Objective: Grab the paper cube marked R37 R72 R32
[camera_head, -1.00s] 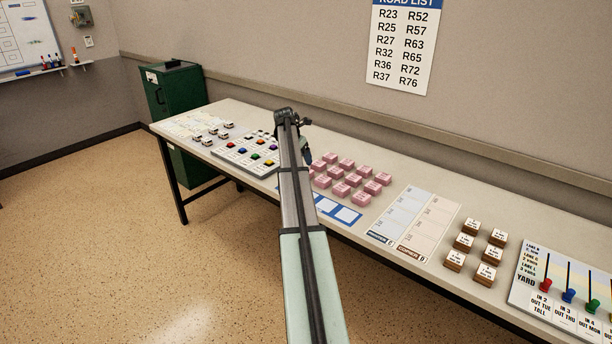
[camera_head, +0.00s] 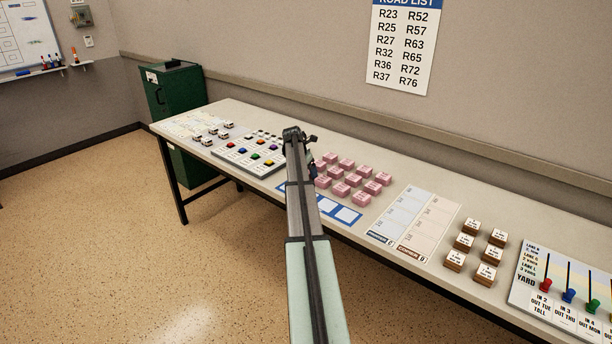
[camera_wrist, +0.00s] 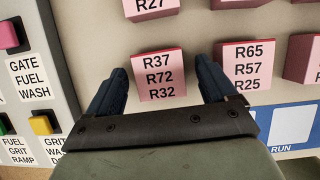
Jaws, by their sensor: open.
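The pink paper cube marked R37 R72 R32 (camera_wrist: 158,76) shows in the wrist view, between and just beyond the two fingers of my gripper (camera_wrist: 165,90). Its label faces me and reads clearly. My gripper is open, with one dark finger on each side of the cube; I cannot tell whether either finger touches it. The right finger lies close to the neighbouring cube marked R65 R57 R25 (camera_wrist: 246,66). In the head view my arm hides the gripper's fingertips and the target cube.
Several more pink cubes (camera_head: 347,163) stand close by in rows. A button board (camera_head: 246,152) lies to the left. A blue-and-white strip (camera_head: 347,214) lies in front of the cubes. Brown blocks (camera_head: 464,242) and a yard board (camera_head: 530,262) are further right.

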